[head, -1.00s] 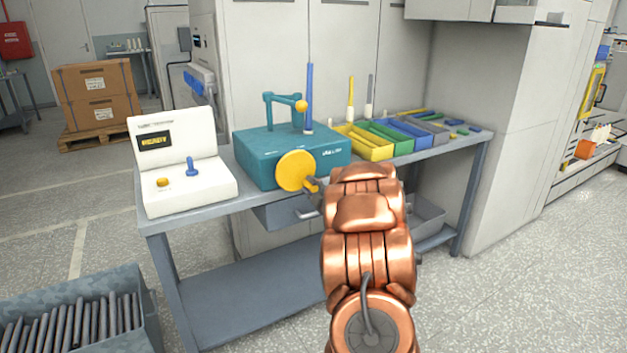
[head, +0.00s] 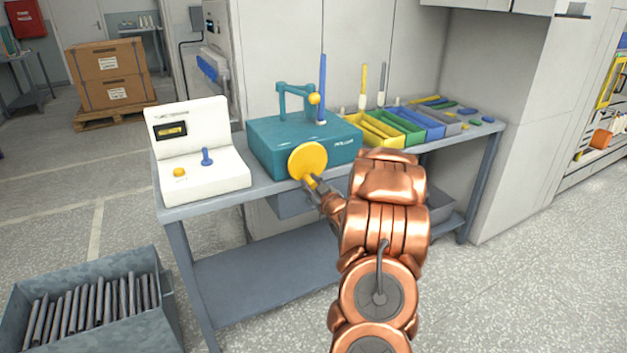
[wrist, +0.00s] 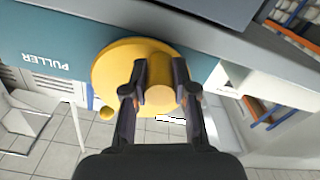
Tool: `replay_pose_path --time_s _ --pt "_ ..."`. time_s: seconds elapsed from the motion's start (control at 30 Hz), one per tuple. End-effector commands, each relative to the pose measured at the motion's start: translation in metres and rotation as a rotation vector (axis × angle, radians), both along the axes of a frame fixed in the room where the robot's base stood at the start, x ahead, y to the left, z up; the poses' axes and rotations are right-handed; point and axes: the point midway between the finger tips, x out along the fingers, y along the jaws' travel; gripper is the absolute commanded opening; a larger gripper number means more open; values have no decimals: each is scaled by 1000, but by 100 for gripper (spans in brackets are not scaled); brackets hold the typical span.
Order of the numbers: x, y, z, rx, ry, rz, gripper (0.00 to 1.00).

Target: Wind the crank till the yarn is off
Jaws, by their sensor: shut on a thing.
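The teal puller box (head: 275,142) stands on the bench, and its crank is a yellow disc (head: 307,160) on the front face. In the wrist view the crank disc (wrist: 115,65) shows with a yellow cylindrical handle (wrist: 159,82) between my fingers. My gripper (wrist: 157,95) is shut on that handle. In the head view my gripper (head: 316,190) is at the lower edge of the disc, partly behind my arm. A blue upright bobbin (head: 322,90) stands on the puller beside a teal bracket (head: 284,100) with a yellow ball. I cannot tell how much yarn is on it.
A white console (head: 200,165) with a blue lever stands left of the puller. Yellow, green and blue trays (head: 376,141) sit to its right. A grey crate (head: 85,265) of dark rods stands on the floor at lower left. Floor at right is clear.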

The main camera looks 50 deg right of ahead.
Motion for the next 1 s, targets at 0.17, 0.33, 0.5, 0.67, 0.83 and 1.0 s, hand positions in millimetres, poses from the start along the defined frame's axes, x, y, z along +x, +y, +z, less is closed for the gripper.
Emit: replay_pose_path --time_s 0.17,0.33,0.5,0.67,0.83,1.0 --pt "1 4 1 63 -20 2 0" --pt "2 5 1 92 -29 2 0" --pt "2 6 0 100 -32 2 0" --pt "2 6 0 100 -32 2 0" --pt "2 6 1 99 -32 3 32" --pt "2 5 1 99 -33 1 50"
